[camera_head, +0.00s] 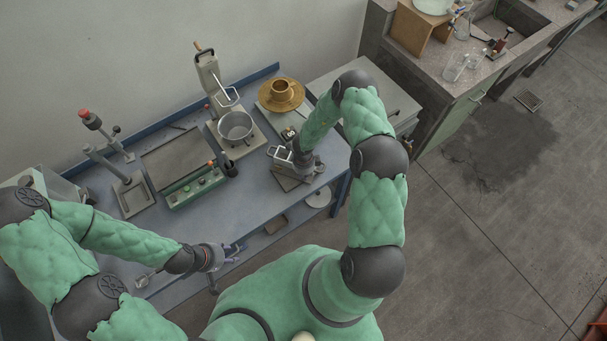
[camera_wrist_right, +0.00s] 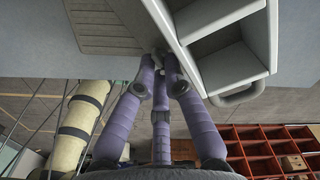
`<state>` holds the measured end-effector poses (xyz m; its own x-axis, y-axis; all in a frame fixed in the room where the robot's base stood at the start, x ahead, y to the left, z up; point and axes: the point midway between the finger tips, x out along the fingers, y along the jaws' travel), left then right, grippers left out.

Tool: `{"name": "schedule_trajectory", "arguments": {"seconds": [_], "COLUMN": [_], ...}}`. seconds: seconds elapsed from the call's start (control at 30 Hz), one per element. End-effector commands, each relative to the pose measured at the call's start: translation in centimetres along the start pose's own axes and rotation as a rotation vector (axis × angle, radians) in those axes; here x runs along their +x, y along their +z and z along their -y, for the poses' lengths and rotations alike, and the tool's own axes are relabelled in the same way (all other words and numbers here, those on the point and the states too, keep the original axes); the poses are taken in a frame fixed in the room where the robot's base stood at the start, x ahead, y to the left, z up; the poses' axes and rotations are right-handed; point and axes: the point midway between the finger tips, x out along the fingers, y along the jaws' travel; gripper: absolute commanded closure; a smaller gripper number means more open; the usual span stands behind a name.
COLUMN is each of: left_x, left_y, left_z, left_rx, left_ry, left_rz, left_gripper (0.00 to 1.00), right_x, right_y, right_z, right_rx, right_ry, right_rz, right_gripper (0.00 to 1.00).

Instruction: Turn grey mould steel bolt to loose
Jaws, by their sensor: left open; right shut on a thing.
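The grey mould (camera_wrist_right: 230,60), a box with open compartments and a rounded handle, fills the upper right of the right wrist view. In the head view the mould (camera_head: 281,154) sits at the bench's right end, partly behind my right gripper (camera_head: 296,162). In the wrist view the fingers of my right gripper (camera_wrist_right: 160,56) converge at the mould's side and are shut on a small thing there. The steel bolt is mostly hidden between the fingertips, so its turn cannot be told. My left gripper (camera_head: 232,252) is open and empty near the bench's front edge.
A ridged plate (camera_wrist_right: 100,22) lies beside the mould. Bare bench top lies in front of the control box.

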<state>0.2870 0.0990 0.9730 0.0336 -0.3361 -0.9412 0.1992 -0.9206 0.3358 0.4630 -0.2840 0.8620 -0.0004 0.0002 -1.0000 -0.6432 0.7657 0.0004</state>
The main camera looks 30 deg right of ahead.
Motion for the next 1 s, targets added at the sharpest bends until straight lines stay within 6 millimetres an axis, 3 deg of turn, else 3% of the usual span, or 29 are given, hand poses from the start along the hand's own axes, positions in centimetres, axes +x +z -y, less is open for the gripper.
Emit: {"name": "schedule_trajectory", "arguments": {"seconds": [0.03,0.07,0.53,1.0], "left_x": [0.0,0.0,0.5,5.2], "left_y": [0.0,0.0,0.0,-0.2], "left_z": [0.0,0.0,0.2,1.9], "left_rx": [0.000,0.000,0.000,0.000], "left_ry": [0.000,0.000,0.000,0.000], "left_rz": [0.000,0.000,0.000,0.000], "left_gripper": [0.58,0.58,0.58,0.58], "right_x": [-0.1,-0.1,0.1,0.4], "right_y": [0.1,0.1,0.1,0.2], "right_z": [0.1,0.1,0.2,0.3], "right_rx": [0.000,0.000,0.040,0.468], "right_ry": [-0.002,-0.002,-0.003,-0.004], "right_rz": [0.001,0.001,0.001,0.003], "right_gripper": [0.86,0.78,0.78,0.78]}}
